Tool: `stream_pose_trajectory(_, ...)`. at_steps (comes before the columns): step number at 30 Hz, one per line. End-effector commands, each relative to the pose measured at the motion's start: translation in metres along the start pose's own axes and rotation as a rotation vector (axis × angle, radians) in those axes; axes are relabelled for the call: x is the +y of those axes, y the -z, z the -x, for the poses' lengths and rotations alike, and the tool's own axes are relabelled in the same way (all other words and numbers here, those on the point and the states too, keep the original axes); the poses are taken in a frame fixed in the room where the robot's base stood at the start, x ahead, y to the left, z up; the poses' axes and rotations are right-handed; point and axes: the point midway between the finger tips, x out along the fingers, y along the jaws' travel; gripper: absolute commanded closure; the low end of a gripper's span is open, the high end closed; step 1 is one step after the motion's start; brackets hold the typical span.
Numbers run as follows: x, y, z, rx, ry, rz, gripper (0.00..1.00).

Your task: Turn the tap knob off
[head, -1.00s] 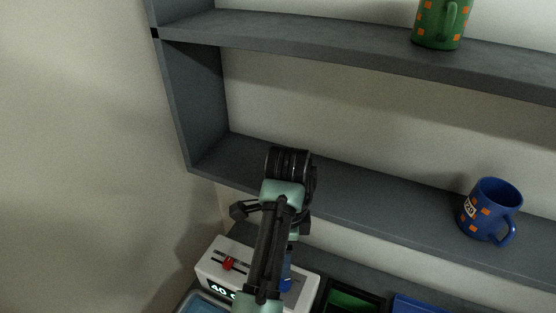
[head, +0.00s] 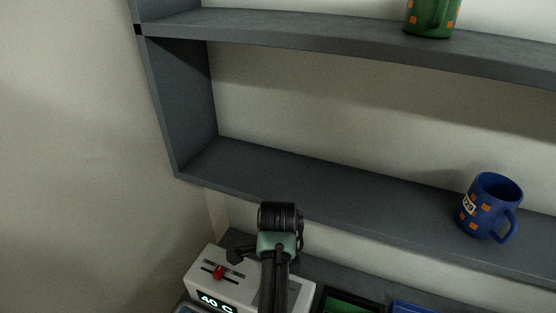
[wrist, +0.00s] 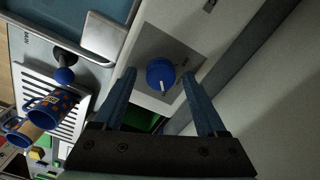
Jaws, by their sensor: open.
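A round blue knob (wrist: 160,74) with a white pointer mark sits on a grey square of a white box in the wrist view. Small lettering beside it is too small to read. My gripper (wrist: 158,82) is open, with one blue finger on each side of the knob in this view. I cannot tell whether the fingers touch it or are still above it. In the head view the white box (head: 211,266) shows a red slider (head: 218,271) and a "40 C" display. My arm hides the knob and the jaws there.
In the wrist view a basin (wrist: 40,55) and a slatted white rack (wrist: 62,118) with blue mugs (wrist: 50,108) lie left. A second blue knob-like ball (wrist: 64,75) is beside the basin. A shelf (head: 330,195) with a blue mug (head: 490,207) rises behind the box.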

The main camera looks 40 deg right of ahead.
Motion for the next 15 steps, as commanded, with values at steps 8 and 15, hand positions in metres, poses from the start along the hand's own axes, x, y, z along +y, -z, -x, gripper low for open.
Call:
stream_pose_trajectory(8, 0.0, 0.0001, 0.0001, 0.0, 0.0, 0.0, 0.64)
stream_pose_trajectory(15, 0.0001, 0.0001, 0.0003, 0.001, 0.0, 0.0, 1.0)
